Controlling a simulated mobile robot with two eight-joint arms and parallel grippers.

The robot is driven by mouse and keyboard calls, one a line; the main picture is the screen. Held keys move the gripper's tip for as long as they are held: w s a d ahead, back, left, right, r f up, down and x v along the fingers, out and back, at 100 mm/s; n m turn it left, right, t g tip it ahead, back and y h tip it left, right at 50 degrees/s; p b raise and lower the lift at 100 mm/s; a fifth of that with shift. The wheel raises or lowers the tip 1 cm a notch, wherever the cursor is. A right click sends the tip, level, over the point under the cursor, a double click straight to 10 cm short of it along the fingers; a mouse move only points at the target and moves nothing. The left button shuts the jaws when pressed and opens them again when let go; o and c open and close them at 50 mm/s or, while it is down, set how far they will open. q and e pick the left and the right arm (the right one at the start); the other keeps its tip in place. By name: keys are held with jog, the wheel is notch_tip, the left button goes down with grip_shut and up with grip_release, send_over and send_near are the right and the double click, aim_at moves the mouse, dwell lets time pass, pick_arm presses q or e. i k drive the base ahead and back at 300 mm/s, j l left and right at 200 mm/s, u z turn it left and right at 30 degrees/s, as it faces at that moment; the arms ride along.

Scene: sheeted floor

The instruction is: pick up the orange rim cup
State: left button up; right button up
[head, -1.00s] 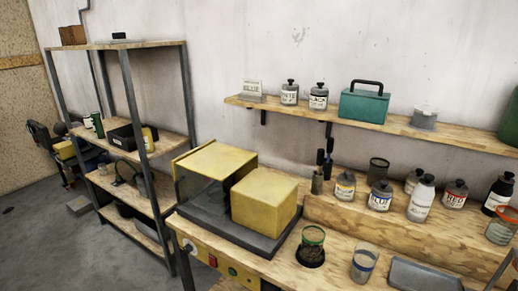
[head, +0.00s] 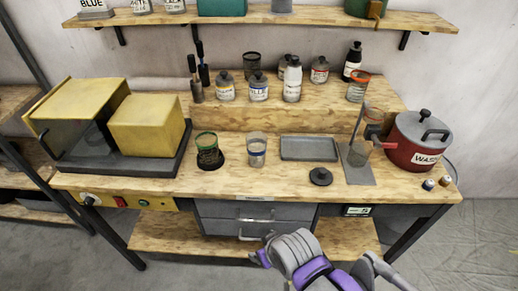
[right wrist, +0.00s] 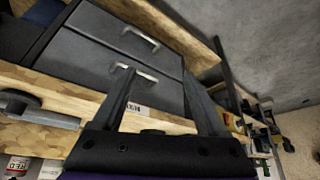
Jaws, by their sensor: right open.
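The orange rim cup (head: 358,86) is a clear glass with an orange band at its top. It stands upright on the raised back step of the workbench, at the right in the head view. A green rim cup (head: 207,150) and a blue rim cup (head: 257,150) stand lower on the bench top. My right arm shows at the bottom of the head view, well below and apart from the orange rim cup. In the right wrist view my right gripper (right wrist: 160,78) is open and empty, facing the grey drawers (right wrist: 115,55). My left gripper is out of view.
Close to the orange rim cup are a black-topped bottle (head: 352,62), a metal stand (head: 361,165) and a red waste pot (head: 414,145). A grey tray (head: 309,148) and a black lid (head: 320,176) lie on the bench. The bench's front edge is above my arm.

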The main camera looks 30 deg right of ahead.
aim_at(359, 80)
jog(key=z, duration=1.8)
